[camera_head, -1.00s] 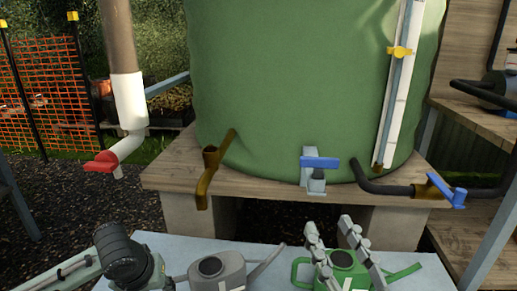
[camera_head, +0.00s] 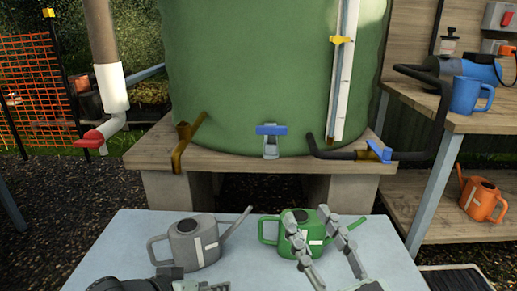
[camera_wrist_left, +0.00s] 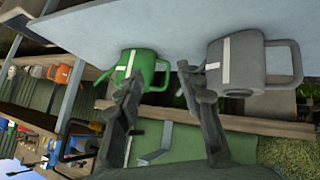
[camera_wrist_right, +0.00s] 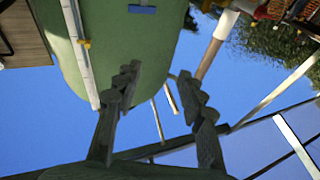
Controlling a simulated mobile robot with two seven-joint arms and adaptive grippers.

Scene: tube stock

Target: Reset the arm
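My right gripper (camera_head: 307,214) is open in the head view, its fingers overlapping the green watering can (camera_head: 296,238) on the pale table. In the right wrist view the open fingers (camera_wrist_right: 159,76) have nothing between them, with tank and sky beyond. My left gripper is only partly in the head view, at the bottom left near the grey watering can (camera_head: 192,243). In the left wrist view its fingers (camera_wrist_left: 160,75) are spread and empty. That view shows the green can (camera_wrist_left: 143,68) and grey can (camera_wrist_left: 250,62) on either side of the gap.
The pale table (camera_head: 105,250) stands before a green tank (camera_head: 250,80) on a wooden platform (camera_head: 145,155). Brass and blue taps face the table. A shelf at right holds a blue jug (camera_head: 470,95) and, lower, an orange watering can (camera_head: 482,200).

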